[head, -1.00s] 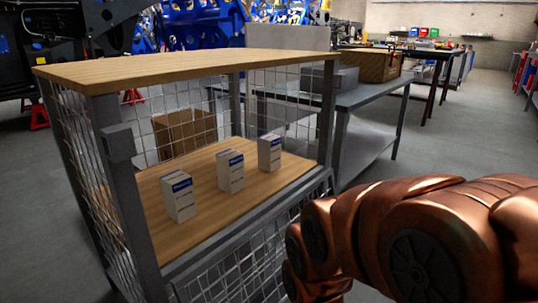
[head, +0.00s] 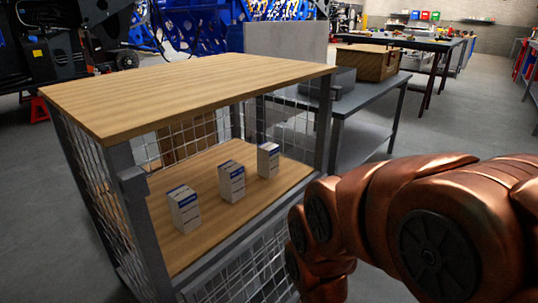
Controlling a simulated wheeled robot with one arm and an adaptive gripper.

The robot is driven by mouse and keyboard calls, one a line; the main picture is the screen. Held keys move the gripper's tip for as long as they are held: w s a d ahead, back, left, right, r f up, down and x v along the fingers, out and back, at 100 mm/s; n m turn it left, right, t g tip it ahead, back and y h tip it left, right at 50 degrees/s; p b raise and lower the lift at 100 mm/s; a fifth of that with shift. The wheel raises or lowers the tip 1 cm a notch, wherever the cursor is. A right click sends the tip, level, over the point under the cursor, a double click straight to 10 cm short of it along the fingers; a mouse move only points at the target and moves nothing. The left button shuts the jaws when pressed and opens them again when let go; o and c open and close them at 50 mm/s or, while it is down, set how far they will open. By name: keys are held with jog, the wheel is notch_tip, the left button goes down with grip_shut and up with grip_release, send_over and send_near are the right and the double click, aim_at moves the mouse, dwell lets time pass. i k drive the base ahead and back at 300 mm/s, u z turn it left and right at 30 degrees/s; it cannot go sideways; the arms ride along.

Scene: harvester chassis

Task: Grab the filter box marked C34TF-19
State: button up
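Three small white boxes with blue label bands stand upright in a row on the wooden shelf (head: 218,244) of a wire-mesh cart (head: 131,187). They are a left box (head: 184,210), a middle box (head: 231,182) and a right box (head: 268,160). Their print is too small to read, so I cannot tell which is marked C34TF-19. My copper-coloured arm fills the lower right, outside the cart and apart from the boxes. My gripper is not in view.
The cart's wooden top (head: 190,88) overhangs the shelf, with mesh sides and dark posts around it. The side facing me is open above the shelf edge. Grey floor is clear at left.

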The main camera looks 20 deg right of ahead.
aim_at(268, 152)
jog(key=z, duration=1.9)
jog(key=i, duration=1.25)
jog(key=u, duration=3.55)
